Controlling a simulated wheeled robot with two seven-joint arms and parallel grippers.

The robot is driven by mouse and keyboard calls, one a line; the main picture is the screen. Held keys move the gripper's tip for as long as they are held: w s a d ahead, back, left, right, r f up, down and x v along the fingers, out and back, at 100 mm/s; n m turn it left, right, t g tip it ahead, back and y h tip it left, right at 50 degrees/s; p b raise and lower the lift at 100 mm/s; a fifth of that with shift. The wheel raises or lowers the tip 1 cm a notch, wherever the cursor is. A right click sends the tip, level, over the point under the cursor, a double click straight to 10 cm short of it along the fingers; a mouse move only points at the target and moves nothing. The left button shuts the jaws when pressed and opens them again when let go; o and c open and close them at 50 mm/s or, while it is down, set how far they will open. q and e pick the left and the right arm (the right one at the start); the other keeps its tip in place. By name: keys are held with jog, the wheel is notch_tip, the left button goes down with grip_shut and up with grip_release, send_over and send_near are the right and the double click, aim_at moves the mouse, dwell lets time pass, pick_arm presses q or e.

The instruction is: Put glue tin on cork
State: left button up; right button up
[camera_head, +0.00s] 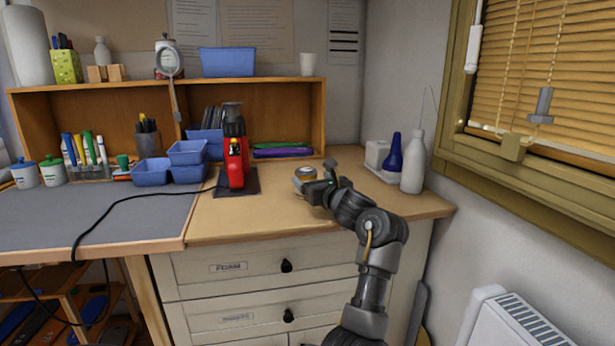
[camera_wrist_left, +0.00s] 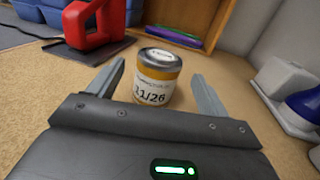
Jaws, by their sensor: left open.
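The glue tin (camera_head: 305,173) stands upright on the tan worktop, near the right end of the drawer cabinet. In the left wrist view the tin (camera_wrist_left: 158,78) has a grey lid, a yellow-amber body and a white label reading about "11/26". My left gripper (camera_head: 316,183) is low over the worktop beside the tin. Its two fingers are open, one on each side of the tin, with gaps visible. No separate cork piece stands out; the tan worktop (camera_head: 270,213) has a speckled, cork-like surface. My right gripper is not in view.
A red device (camera_head: 236,160) stands on a dark plate left of the tin. A white tray (camera_head: 385,172) with bottles (camera_head: 413,160) is close on the right. Blue bins (camera_head: 152,172) and a grey mat (camera_head: 90,215) lie left. The worktop between red device and tin is clear.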

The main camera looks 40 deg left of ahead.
pick_arm(q)
jog(key=v, duration=0.7)
jog(key=shift+d, duration=0.1)
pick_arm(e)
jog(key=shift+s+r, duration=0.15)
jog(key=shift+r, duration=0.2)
